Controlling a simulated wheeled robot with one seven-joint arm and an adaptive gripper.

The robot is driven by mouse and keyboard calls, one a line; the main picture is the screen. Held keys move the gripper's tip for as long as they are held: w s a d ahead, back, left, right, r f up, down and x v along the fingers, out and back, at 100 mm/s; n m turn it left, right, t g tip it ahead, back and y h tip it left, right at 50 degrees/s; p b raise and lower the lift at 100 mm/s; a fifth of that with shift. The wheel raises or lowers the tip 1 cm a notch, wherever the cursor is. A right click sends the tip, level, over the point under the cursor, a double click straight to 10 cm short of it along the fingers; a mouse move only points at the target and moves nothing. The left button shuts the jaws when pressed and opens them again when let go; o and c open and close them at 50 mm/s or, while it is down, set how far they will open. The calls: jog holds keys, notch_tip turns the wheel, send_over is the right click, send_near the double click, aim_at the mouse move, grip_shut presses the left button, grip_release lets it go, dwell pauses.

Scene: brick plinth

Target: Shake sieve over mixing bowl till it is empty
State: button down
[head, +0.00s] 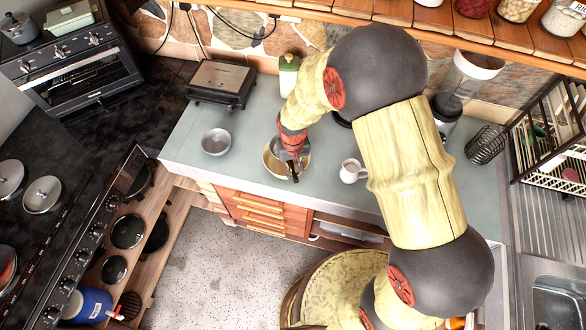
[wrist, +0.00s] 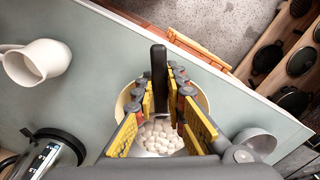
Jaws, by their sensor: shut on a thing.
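My gripper (head: 291,152) is shut on the sieve, whose black handle (wrist: 158,72) stands between the yellow-padded fingers in the wrist view. In the head view the dark handle end (head: 294,176) points toward the counter's front edge. Several white round pieces (wrist: 158,137) lie beyond the handle between the fingers. I cannot tell whether they are in the sieve or in the bowl. The sieve's basket is mostly hidden.
A grey metal bowl (head: 215,141) stands left of the mixing bowl, and a white jug (head: 351,171) stands right of it. The counter's front edge is close to the mixing bowl.

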dwell(7.0)
